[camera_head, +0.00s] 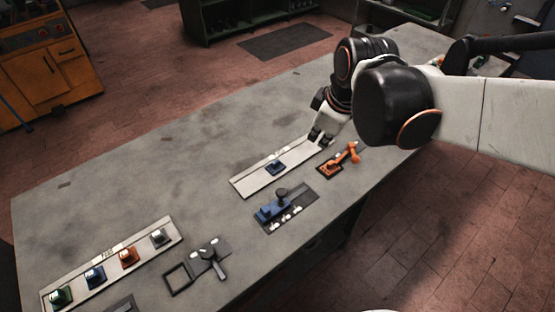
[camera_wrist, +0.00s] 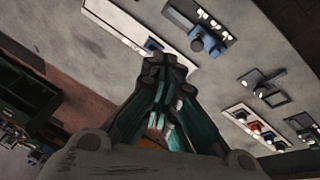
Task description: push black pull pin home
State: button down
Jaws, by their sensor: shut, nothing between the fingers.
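A blue fixture (camera_head: 270,211) sits on a dark plate on the grey bench, with a black round-headed knob (camera_head: 282,194) standing up from it. This knob looks like the black pull pin; how deep it sits cannot be told. In the wrist view the blue fixture (camera_wrist: 210,41) shows at the upper right, beyond the fingertips. My gripper (camera_head: 318,138) is shut and empty, above the far right end of a white strip, up and to the right of the fixture and apart from it. Its closed fingers also show in the wrist view (camera_wrist: 165,65).
The white strip (camera_head: 247,183) carries a small blue piece (camera_head: 275,168). An orange clamp (camera_head: 338,162) stands right of it. A grey latch (camera_head: 208,260) and a tray (camera_head: 78,272) with several coloured blocks lie at lower left. The bench's left middle is clear.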

jog(key=w+a+f+n+g+p, duration=0.2)
jog(key=w+a+f+n+p, duration=0.15)
jog(key=w+a+n, duration=0.35)
jog(key=n+g+h, duration=0.1)
jog(key=n, duration=0.6)
send_near(278, 195)
jog(key=f+b, duration=0.2)
jog(key=b, duration=0.1)
jog(key=f+b, duration=0.2)
jog(key=b, duration=0.1)
jog(key=f+b, duration=0.2)
jog(key=b, duration=0.1)
jog(key=shift+w+f, duration=0.4)
